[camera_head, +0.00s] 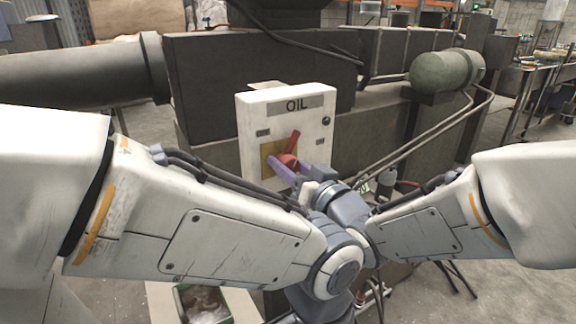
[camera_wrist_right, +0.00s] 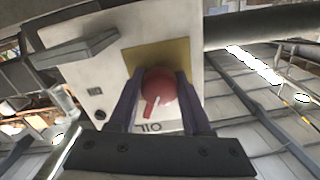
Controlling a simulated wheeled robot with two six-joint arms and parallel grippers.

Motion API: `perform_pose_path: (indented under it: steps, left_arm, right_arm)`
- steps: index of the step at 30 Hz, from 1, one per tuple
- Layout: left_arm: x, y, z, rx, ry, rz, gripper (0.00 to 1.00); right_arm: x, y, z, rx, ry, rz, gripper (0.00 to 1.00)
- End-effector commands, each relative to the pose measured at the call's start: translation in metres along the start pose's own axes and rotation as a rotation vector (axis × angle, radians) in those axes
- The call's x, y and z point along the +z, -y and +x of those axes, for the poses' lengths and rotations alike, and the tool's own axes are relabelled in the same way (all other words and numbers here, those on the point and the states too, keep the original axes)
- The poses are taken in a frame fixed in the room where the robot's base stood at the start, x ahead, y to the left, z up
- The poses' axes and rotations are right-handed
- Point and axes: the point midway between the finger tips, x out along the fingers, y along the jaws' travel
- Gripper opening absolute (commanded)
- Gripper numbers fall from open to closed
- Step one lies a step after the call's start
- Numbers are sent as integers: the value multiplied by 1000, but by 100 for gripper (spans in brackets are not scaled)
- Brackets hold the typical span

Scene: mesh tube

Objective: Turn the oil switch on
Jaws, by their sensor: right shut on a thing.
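The oil switch is a white box (camera_head: 322,120) with an "OIL" label, and it also shows upside down in the right wrist view (camera_wrist_right: 75,75). On its yellow plate (camera_head: 268,152) sits a red rotary knob (camera_head: 293,142). The knob's handle points up and slightly right in the head view. My right gripper (camera_head: 292,172) has its two purple fingers on either side of the red knob, shut on it. The right wrist view shows the round red knob (camera_wrist_right: 160,88) between the fingers. My left arm reaches to the middle, but its gripper is not visible.
A dark machine housing stands behind the box, with a large pipe (camera_head: 85,75) at left and a green tank (camera_head: 440,70) at right. Thin pipes run beside the box. A green-rimmed bin (camera_head: 232,308) is below. Both my forearms meet closely in front of the box.

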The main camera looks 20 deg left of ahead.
Motion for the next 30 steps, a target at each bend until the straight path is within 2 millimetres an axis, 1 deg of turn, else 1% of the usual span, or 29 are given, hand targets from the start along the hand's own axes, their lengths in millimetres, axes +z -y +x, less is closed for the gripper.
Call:
perform_pose_path:
  steps: [21, 30]
  left_arm:
    - [0, -1, -8, 0, 0, 0, 50]
    - [-1, -1, -13, 0, 0, 0, 50]
  right_arm:
    - [0, 1, 0, 0, 2, 679, 0]
    - [0, 1, 0, 0, 2, 913, 0]
